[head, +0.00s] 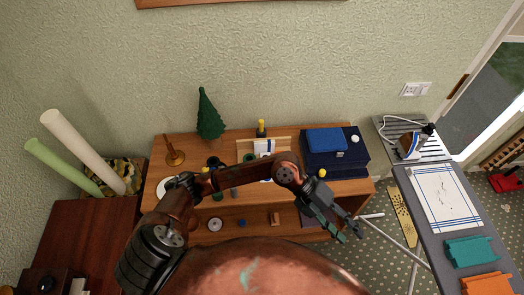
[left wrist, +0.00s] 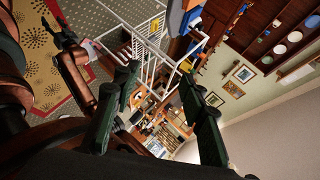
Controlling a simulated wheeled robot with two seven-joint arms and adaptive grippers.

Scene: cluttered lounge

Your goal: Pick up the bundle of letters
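A white and blue packet (head: 263,148), which looks like the bundle of letters, stands in a light wooden rack (head: 284,142) on top of the wooden cabinet. My left forearm passes in front of the rack and hides its lower part. My left gripper (head: 350,235) is open and empty, to the right of and below the letters, in front of the cabinet's right end. Its two green fingers stand apart in the left wrist view (left wrist: 158,85), with nothing between them. That view shows no letters I can make out. What looks like my right gripper (left wrist: 60,28) shows small there; its fingers are unclear.
A dark blue box (head: 335,165), a green tree figure (head: 209,115), a brass candlestick (head: 173,152) and a yellow-topped bottle (head: 261,128) stand on the cabinet around the rack. An ironing board (head: 465,228) is at the right. Rolled tubes (head: 80,150) lean at the left.

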